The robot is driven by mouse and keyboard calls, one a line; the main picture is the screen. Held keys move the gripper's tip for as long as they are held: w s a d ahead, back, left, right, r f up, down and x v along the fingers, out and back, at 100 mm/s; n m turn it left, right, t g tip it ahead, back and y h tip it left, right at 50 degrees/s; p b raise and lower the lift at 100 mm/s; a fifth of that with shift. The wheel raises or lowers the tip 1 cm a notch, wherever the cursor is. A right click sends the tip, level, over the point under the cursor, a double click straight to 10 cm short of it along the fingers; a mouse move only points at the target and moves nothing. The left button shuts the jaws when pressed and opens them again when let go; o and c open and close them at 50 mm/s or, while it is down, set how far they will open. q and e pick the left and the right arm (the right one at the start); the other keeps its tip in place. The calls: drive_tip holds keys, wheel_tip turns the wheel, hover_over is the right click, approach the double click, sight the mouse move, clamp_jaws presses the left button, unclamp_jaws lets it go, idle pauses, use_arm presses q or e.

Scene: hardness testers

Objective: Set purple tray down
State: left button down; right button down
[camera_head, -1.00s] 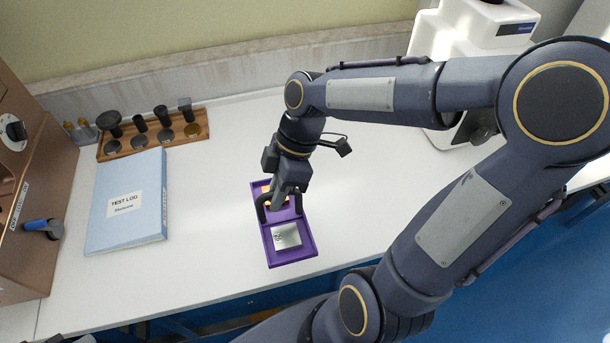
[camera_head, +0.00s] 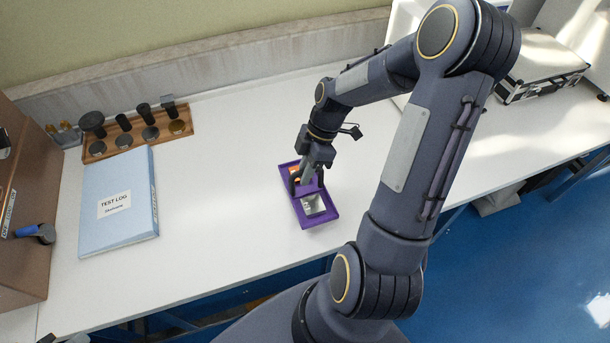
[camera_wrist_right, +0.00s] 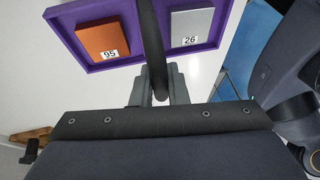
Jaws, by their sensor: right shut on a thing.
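The purple tray (camera_head: 331,216) is over the white table, right of the middle. It holds an orange block (camera_head: 294,173) at its far end and a silver block (camera_head: 313,204) at its near end. In the right wrist view the orange block (camera_wrist_right: 103,40) is marked 95 and the silver block (camera_wrist_right: 192,27) is marked 26. My right gripper (camera_head: 306,183) is shut on the tray's dark handle, which also shows in the right wrist view (camera_wrist_right: 153,42). I cannot tell whether the tray's underside touches the table. My left gripper is not in view.
A blue test log binder (camera_head: 118,225) and a wooden rack (camera_head: 140,139) with several dark pieces are at the left. A brown machine (camera_head: 30,210) stands at the far left edge. A black-and-silver case (camera_head: 540,75) lies at the back right. White table (camera_head: 225,190) is bare between binder and tray.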

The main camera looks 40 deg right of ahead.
wheel_tip(320, 180, down, 2)
drive_tip(key=shift+a+f, duration=0.1)
drive_tip(key=shift+f, duration=0.05)
drive_tip(key=c, duration=1.4)
unclamp_jaws()
drive_tip(key=shift+c, duration=0.2)
drive_tip(key=s+v, duration=0.1)
drive_tip(key=v, duration=1)
drive_tip(key=s+a+r+m+t+h, duration=0.1)
drive_tip(key=s+a+r+m+t, duration=0.5)
drive_tip(key=s+a+m, duration=0.6)
drive_tip(key=a+r+m, duration=0.1)
drive_tip(key=a+m, duration=0.1)
drive_tip(key=m, duration=0.1)
drive_tip(key=shift+r+m, duration=0.15)
drive_tip(key=shift+m, duration=0.25)
drive_tip(key=shift+s, duration=0.15)
